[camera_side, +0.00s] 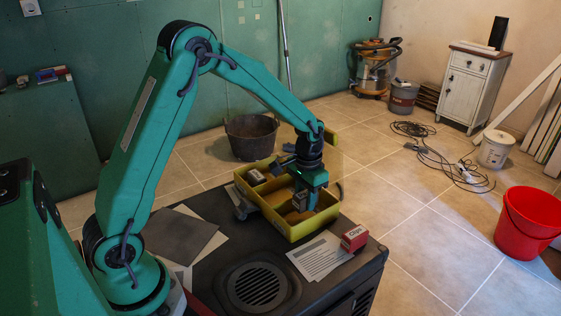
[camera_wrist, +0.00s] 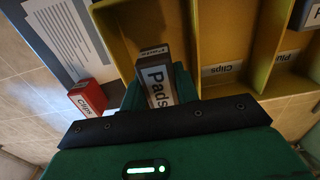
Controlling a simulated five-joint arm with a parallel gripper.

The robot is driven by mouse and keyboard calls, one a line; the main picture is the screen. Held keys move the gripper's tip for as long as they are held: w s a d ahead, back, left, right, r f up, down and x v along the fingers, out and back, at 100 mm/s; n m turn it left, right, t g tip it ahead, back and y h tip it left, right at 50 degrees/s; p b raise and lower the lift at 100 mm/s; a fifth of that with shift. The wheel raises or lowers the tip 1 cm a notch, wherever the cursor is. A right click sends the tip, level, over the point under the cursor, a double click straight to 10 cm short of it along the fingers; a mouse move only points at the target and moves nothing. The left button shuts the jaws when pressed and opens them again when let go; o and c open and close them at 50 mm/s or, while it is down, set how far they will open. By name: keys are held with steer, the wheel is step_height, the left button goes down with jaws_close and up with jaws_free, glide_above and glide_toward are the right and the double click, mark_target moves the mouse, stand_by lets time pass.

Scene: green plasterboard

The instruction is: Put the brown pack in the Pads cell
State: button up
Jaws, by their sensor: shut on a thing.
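The brown pack (camera_wrist: 153,62) is between the fingers of my gripper (camera_wrist: 158,90), and its white label reads "Pads". In the wrist view it stands over the left cell of the yellow tray (camera_wrist: 107,22); whether it touches the floor I cannot tell. Any label on that cell's near wall is hidden by my gripper and the pack. In the side view my gripper (camera_side: 308,200) points down into the near-right end of the tray (camera_side: 290,232), shut on the pack, which is partly hidden by the fingers.
The tray's middle cell has a "Clips" label (camera_wrist: 222,69) and looks empty. A grey pack (camera_side: 255,177) sits in the far cell. A red Clips box (camera_side: 354,238) stands on the dark bench top (camera_side: 215,262), beside a printed sheet (camera_side: 318,257), outside the tray.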

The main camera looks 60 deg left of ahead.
mark_target(305, 208)
steer(key=shift+f, duration=2)
steer(key=shift+f, duration=0.1)
steer(key=o, duration=1)
step_height(305, 208, up, 12)
steer(key=shift+f, duration=0.25)
steer(key=shift+r, duration=0.4)
